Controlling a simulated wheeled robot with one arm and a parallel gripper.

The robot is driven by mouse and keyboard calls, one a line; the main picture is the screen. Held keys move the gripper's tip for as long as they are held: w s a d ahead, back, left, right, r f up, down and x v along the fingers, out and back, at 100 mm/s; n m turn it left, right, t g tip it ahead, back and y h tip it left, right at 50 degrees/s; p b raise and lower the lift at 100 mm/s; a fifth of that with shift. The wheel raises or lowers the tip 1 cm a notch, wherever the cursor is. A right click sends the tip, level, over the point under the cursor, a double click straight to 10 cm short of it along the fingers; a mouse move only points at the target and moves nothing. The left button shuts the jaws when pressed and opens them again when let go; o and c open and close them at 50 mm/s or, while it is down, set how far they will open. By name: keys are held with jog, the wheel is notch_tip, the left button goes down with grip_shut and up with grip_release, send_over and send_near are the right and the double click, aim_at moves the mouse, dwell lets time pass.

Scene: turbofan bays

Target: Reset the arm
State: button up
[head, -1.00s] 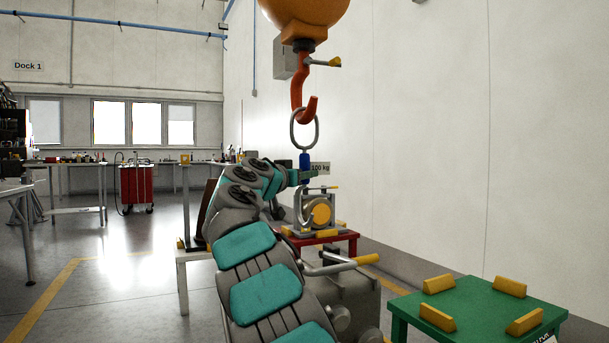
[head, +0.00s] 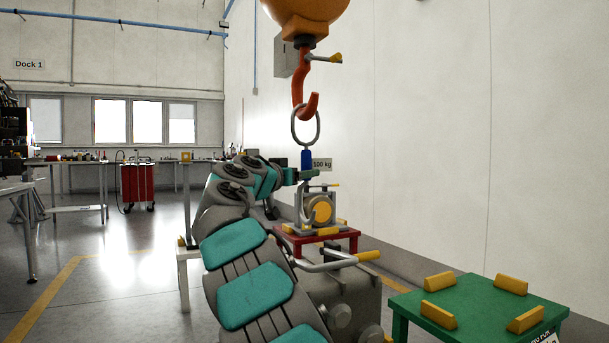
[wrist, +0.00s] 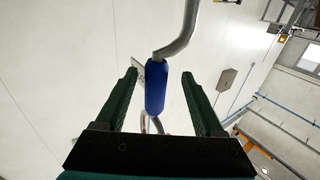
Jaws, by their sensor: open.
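My arm, in teal and grey, reaches forward in the head view. My gripper (wrist: 158,88) is open in the wrist view, its two dark green fingers on either side of a blue sleeve (wrist: 155,88) with a gap on both sides. The blue sleeve also shows in the head view (head: 306,159), under a grey ring (head: 305,126) that is around the red-orange hook (head: 302,95). In the head view my gripper is small and its fingers are hard to make out beside the sleeve.
Below the sleeve, a grey and yellow unit (head: 319,208) stands on a red stand (head: 325,243). A green table (head: 480,300) with yellow blocks is at the right. Open floor lies left.

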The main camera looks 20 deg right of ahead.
jog(key=v, duration=0.5)
jog(key=s+d+f+n+g+y+p, duration=0.1)
jog(key=s+d+f+g+y+p, duration=0.15)
jog(key=s+f, duration=0.65)
jog(key=s+d+f+n+g+y+p, duration=0.2)
jog(key=s+d+f+g+y, duration=0.15)
jog(key=s+f, duration=0.55)
jog(key=s+a+f+n+g+y+p, duration=0.1)
jog(key=s+a+f+n+g+y, duration=0.1)
jog(key=s+a+f, duration=0.4)
jog(key=s+a+f+n+g+y+p, duration=0.2)
jog(key=s+a+f, duration=0.5)
jog(key=s, duration=0.9)
jog(key=s+a+f+n+g+y+p, duration=0.2)
jog(key=s+a+f, duration=0.5)
jog(key=s, duration=0.4)
jog(key=n+y, duration=0.1)
jog(key=y, duration=0.1)
jog(key=shift+s+a+n+y, duration=0.2)
jog(key=shift+a+n+y, duration=0.15)
jog(key=shift+n+y, duration=0.05)
